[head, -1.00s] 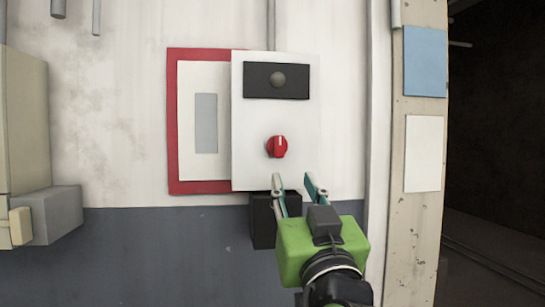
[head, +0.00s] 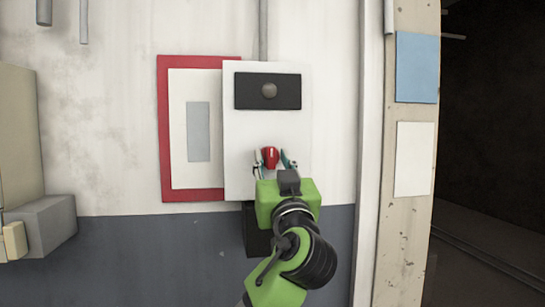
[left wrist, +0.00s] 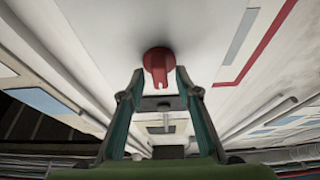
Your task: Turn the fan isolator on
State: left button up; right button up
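The fan isolator is a red rotary knob (head: 270,157) on a white panel (head: 245,130), below a dark plate with a round grey button (head: 269,90). In the head view the knob's pale mark points up. My left gripper (head: 272,160) is open, with its teal fingers on either side of the knob. In the left wrist view the red knob (left wrist: 159,66) shows just beyond and between the open fingertips (left wrist: 158,75). I cannot tell whether the fingers touch it. My right gripper is not in view.
A red-framed board (head: 197,185) is on the wall left of the panel. A dark box (head: 253,235) is below the panel, partly behind my arm. Grey and beige boxes (head: 42,225) stick out at the left. A doorway (head: 495,150) opens at the right.

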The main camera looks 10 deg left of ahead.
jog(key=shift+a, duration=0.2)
pick_arm(q)
grip_shut()
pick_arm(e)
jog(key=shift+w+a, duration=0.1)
